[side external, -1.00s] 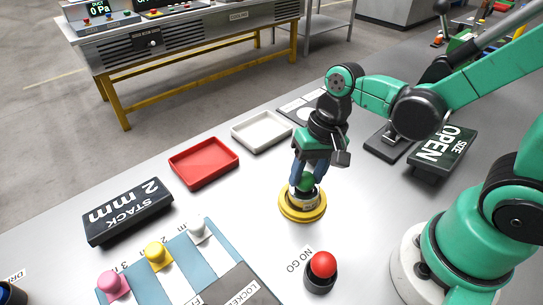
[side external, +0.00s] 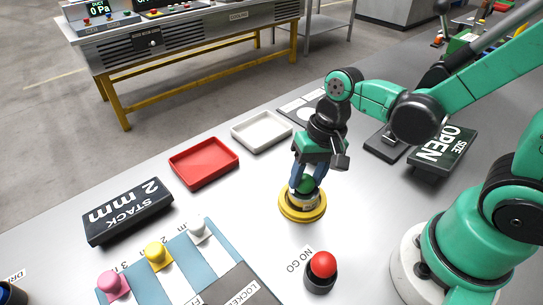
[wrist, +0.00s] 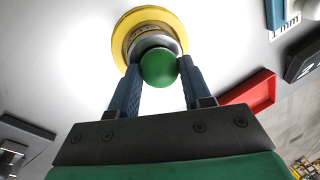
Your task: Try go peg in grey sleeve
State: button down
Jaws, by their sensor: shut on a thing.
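The go peg shows as a green ball knob (wrist: 158,68) in the wrist view, and also as green between my fingers in the side view (side external: 306,186). My gripper (wrist: 160,80) is shut on this knob, one blue finger on each side; the side view shows my gripper (side external: 306,183) pointing down. Directly below the knob is a grey sleeve (wrist: 149,40) standing in a round yellow base (wrist: 125,28). The yellow base also shows in the side view (side external: 302,213), resting on the table. The peg's shank is hidden, so I cannot tell how deep it sits.
A red tray (side external: 203,178) and a white tray (side external: 262,145) lie behind to the left. A black STACK 2 mm sign (side external: 128,226) and a striped rack with coloured knobs (side external: 185,262) are left. A SIZE OPEN sign (side external: 445,150) is right.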

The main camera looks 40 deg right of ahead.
jog(key=shift+r, duration=0.1)
jog(key=shift+w+a+v, duration=0.1)
jog(key=shift+a+v, duration=0.15)
jog(key=shift+v, duration=1.1)
jog(key=shift+w+a+v, duration=0.15)
jog(key=shift+a+v, duration=0.1)
jog(key=shift+v, duration=1.15)
jog(key=shift+w+a+v, duration=0.1)
jog(key=shift+a+v, duration=0.2)
jog(key=shift+v, duration=1.05)
jog(key=shift+r, duration=0.2)
